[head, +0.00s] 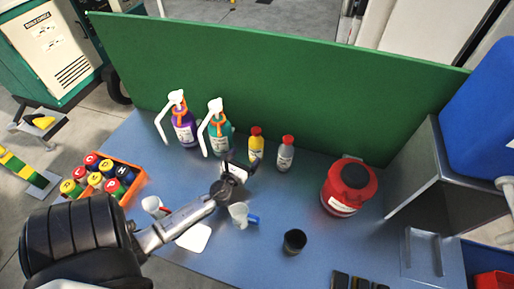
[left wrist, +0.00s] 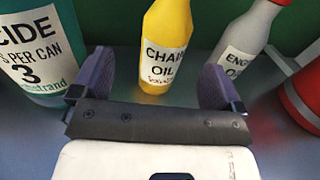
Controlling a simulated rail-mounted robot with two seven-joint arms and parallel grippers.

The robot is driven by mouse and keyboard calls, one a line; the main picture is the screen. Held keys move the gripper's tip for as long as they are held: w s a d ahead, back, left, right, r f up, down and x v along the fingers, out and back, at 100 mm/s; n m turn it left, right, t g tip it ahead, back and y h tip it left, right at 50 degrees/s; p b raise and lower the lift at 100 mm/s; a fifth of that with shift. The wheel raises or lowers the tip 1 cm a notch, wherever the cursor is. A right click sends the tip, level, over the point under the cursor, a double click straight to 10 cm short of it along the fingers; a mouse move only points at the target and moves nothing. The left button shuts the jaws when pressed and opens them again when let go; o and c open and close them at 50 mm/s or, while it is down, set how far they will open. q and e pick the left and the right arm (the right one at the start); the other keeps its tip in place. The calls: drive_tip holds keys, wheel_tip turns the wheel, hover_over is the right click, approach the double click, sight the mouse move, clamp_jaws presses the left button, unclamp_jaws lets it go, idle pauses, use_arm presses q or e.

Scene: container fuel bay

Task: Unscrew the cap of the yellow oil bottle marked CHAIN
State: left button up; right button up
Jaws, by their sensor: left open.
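The yellow oil bottle marked CHAIN (head: 256,149) stands upright on the blue bench with its red cap (head: 256,131) on top. In the left wrist view the bottle (left wrist: 165,45) shows its CHAIN OIL label, while its cap is cut off by the top edge. My left gripper (head: 238,168) is open and empty, in front of the bottle and low beside its base in the picture. In the left wrist view the gripper (left wrist: 158,82) has its two purple-grey fingers spread, with the bottle beyond and between them, apparently untouched. My right gripper is not in view.
A grey bottle with red cap (head: 286,154) stands close right of it. Teal (head: 221,137) and purple (head: 184,129) pump bottles stand left. A clear measuring cup (head: 239,214), black cup (head: 294,241) and red canister (head: 348,187) are nearby. A green panel (head: 290,85) rises behind.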

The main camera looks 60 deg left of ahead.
sight(256, 130)
use_arm(q)
drive_tip(key=shift+x, duration=1.3)
drive_tip(key=x, duration=0.4)
drive_tip(key=shift+w+d+f, duration=0.1)
drive_tip(key=shift+w+d, duration=0.1)
drive_tip(key=shift+d, duration=0.2)
drive_tip(key=shift+w+a, duration=0.35)
drive_tip(key=shift+w, duration=0.15)
drive_tip(key=c, duration=1.2)
drive_tip(key=shift+o, duration=0.2)
wheel_tip(256, 130, up, 9)
drive_tip(key=p, duration=0.5)
drive_tip(key=shift+f+p, duration=0.2)
drive_tip(key=shift+p, duration=0.2)
drive_tip(key=shift+r+p, duration=0.3)
drive_tip(key=shift+r, duration=0.4)
